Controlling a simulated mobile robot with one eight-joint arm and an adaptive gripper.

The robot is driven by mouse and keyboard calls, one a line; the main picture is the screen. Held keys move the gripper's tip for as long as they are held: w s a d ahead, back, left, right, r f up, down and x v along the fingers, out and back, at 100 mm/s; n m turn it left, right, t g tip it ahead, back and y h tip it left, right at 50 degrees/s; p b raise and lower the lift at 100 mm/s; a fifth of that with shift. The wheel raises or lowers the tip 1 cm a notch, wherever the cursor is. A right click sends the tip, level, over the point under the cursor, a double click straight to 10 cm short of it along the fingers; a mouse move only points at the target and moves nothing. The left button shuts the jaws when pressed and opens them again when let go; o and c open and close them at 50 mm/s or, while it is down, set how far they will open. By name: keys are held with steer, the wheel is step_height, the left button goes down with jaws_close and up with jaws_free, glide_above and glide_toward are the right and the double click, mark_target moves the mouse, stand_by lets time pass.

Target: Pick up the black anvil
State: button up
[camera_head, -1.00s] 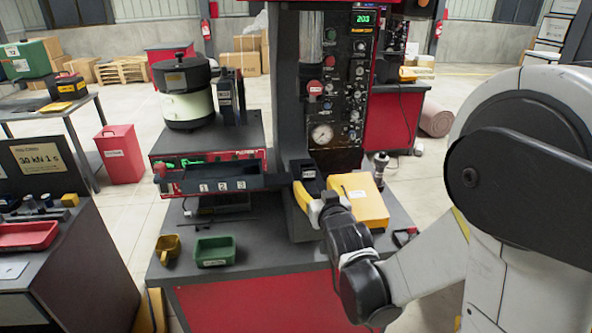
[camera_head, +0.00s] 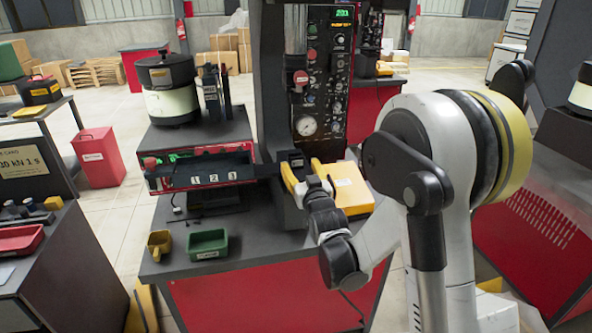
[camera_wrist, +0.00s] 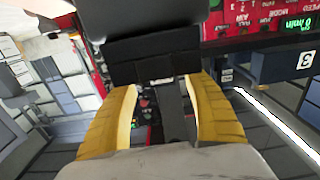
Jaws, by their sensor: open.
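A black block with a small label (camera_head: 292,160), which looks like the anvil, is at the front of the press, just beyond my gripper (camera_head: 304,176). In the wrist view a dark block (camera_wrist: 152,48) with a small label on its lower edge is ahead of my yellow fingers (camera_wrist: 164,92). The fingers are apart, with a dark narrow strip showing between them. I cannot tell whether either finger touches the block. My gripper partly hides the block's lower part in the head view.
A yellow box (camera_head: 349,190) is close at the gripper's right. A numbered dark tray (camera_head: 205,180) of the bowl feeder is at the left. A green bin (camera_head: 208,244) and a yellow scoop (camera_head: 160,244) are on the bench front. The press column (camera_head: 268,70) rises behind.

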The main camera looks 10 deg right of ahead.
mark_target(298, 162)
steer(key=w, duration=0.3)
steer(key=shift+w+a, duration=0.1)
steer(key=shift+w, duration=0.25)
jaws_close()
